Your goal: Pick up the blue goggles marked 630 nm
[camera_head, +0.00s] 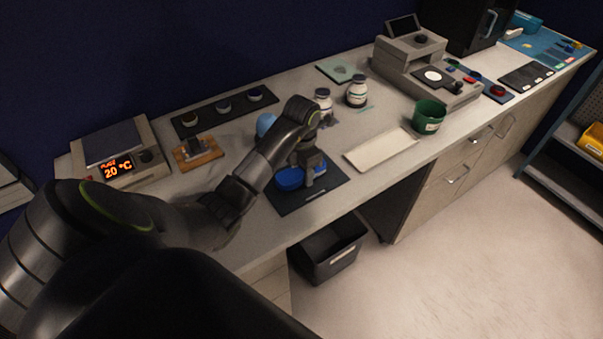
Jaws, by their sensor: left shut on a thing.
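My left gripper (309,171) points down over the mat and is shut on the goggles. Its fingers hide the middle of them. I cannot read any 630 nm mark, and I cannot tell whether the goggles touch the mat. My right gripper is not in view.
A light blue round thing (265,124) is partly behind my left arm. White jars (356,92) stand behind the gripper. A pale tray (381,149) and a green cup (428,116) are to the right. A dark bin (328,250) stands below the bench edge.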

